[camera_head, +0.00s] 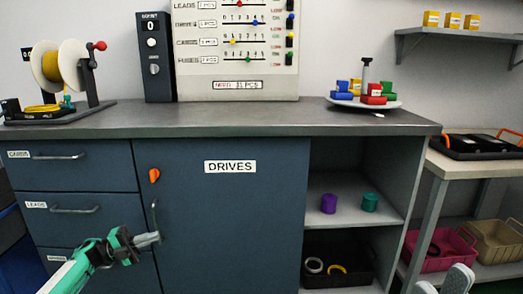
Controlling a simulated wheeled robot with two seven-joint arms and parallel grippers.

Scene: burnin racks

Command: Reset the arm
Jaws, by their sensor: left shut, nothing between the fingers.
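My left gripper (155,238) is in front of the blue cabinet door marked DRIVES (230,220), near its left edge. Its grey fingers are shut and empty, pointing right. They are at the lower end of the door's upright handle (154,215); I cannot tell whether they touch it. The door looks closed, with an orange knob (154,175) above the handle. My left arm comes in from the bottom left. Pale grey parts that look like my own right side show at the bottom right edge, mostly cut off, with no clear jaws.
Drawers marked CARDS (103,156) and LEADS (103,209) are shut at left. The counter (230,117) holds a spool stand (60,75), a board (240,50) and a plate of coloured blocks (365,103). Open shelves (335,225) and a side table (455,167) stand at right.

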